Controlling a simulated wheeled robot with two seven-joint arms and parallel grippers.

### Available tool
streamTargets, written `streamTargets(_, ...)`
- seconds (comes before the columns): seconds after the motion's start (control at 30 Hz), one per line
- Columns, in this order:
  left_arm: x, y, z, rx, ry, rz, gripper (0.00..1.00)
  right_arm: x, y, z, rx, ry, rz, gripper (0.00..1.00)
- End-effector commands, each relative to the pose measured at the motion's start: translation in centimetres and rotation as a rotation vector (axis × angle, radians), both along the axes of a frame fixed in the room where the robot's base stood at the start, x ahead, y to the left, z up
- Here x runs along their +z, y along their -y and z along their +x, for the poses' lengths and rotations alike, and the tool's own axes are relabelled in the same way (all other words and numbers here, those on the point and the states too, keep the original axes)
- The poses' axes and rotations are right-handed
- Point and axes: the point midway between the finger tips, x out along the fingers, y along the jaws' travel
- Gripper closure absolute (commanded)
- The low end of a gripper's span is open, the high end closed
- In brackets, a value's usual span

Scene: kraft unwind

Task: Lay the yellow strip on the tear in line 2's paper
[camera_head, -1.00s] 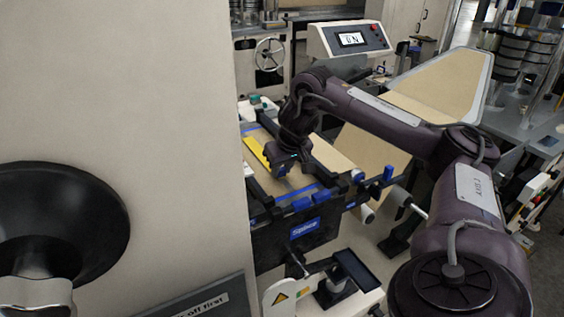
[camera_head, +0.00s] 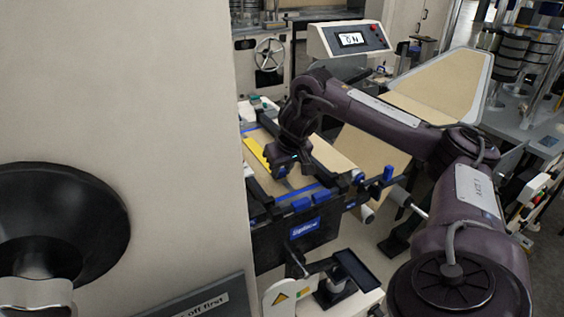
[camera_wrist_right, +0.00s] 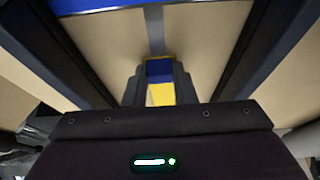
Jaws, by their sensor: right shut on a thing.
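The yellow strip (camera_head: 256,152) shows in the head view at the left side of line 2's brown paper (camera_head: 330,155), beside my right gripper (camera_head: 286,168). In the right wrist view, the yellow strip (camera_wrist_right: 161,94) with a blue end (camera_wrist_right: 158,70) sits between the fingers of my right gripper (camera_wrist_right: 157,82), which is shut on it. It is low over the paper; I cannot tell whether the strip touches it. A grey band (camera_wrist_right: 154,30) crosses the paper ahead of the fingers; I cannot tell whether it is the tear. My left gripper is out of view.
Dark rails (camera_wrist_right: 57,55) flank the paper, with blue clamps (camera_head: 302,205) at the near side. A tall pale panel (camera_head: 165,130) hides the left of the machine. A control box (camera_head: 348,39) stands behind. A dark tray (camera_head: 355,266) sits in front.

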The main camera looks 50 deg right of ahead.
Motion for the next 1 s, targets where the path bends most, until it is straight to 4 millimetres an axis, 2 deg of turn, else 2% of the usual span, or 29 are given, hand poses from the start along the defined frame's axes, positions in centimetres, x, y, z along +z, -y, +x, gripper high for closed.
streamTargets(0.2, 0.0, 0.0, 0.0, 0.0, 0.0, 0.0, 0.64, -0.2, 0.0, 0.0, 0.0, 0.0, 0.0, 0.92)
streamTargets(0.23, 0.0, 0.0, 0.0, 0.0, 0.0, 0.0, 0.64, -0.2, 0.0, 0.0, 0.0, 0.0, 0.0, 0.74)
streamTargets(0.4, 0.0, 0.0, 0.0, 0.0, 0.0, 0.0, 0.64, -0.2, 0.0, 0.0, 0.0, 0.0, 0.0, 0.52)
streamTargets(0.43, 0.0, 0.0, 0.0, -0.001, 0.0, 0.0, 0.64, -0.2, 0.0, 0.0, 0.0, 0.0, 0.0, 0.5)
streamTargets(0.77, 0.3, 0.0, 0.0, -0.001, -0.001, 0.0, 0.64, 0.4, 0.0, -0.1, 0.0, 0.001, 0.0, 0.5)
streamTargets(0.93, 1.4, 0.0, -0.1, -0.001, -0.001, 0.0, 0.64, 3.1, -0.3, -1.1, 0.0, 0.002, -0.001, 0.5)
streamTargets(1.0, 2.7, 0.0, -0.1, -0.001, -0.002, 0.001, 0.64, 4.4, -0.4, -1.5, 0.001, 0.002, -0.002, 0.5)
